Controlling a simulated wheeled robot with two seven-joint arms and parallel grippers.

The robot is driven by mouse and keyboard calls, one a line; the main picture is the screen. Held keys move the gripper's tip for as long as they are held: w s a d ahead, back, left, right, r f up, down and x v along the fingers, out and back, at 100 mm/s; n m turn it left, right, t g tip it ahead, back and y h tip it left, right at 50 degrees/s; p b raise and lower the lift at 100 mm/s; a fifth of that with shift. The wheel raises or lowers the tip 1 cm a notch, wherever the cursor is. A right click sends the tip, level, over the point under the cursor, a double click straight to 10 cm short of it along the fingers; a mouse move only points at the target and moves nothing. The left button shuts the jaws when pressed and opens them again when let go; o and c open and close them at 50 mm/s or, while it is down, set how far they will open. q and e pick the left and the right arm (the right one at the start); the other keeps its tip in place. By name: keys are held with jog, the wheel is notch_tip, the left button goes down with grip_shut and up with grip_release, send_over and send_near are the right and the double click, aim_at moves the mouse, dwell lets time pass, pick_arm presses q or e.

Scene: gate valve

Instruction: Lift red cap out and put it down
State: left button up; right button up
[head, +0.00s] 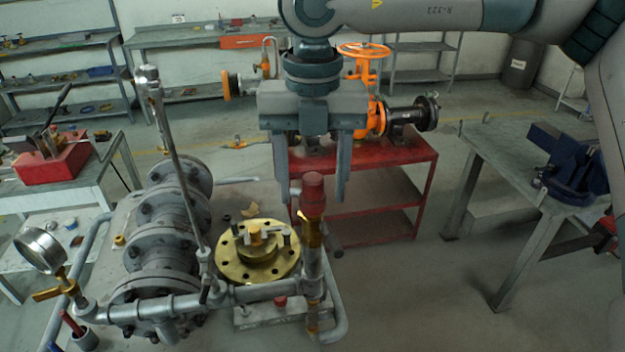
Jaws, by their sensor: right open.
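The red cap (313,188) sits upright on top of a vertical pipe with a brass fitting (311,232), at the front right of the pipework. My right gripper (312,197) points down from above with its two fingers spread wide. In the picture one finger is on each side of the cap, with a visible gap on both sides. I cannot tell from this single view whether the fingers are level in depth with the cap. My left gripper is not in view.
A round brass flange (258,268) and a grey valve body (165,240) stand left of the pipe. A pressure gauge (40,249) is at the far left. A red cart (400,160) with an orange-handwheel valve stands behind. A bench with a blue vise (568,160) is at right.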

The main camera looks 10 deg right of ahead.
jog(key=shift+f, duration=0.25)
jog(key=c, duration=1.2)
jog(key=shift+r, duration=0.1)
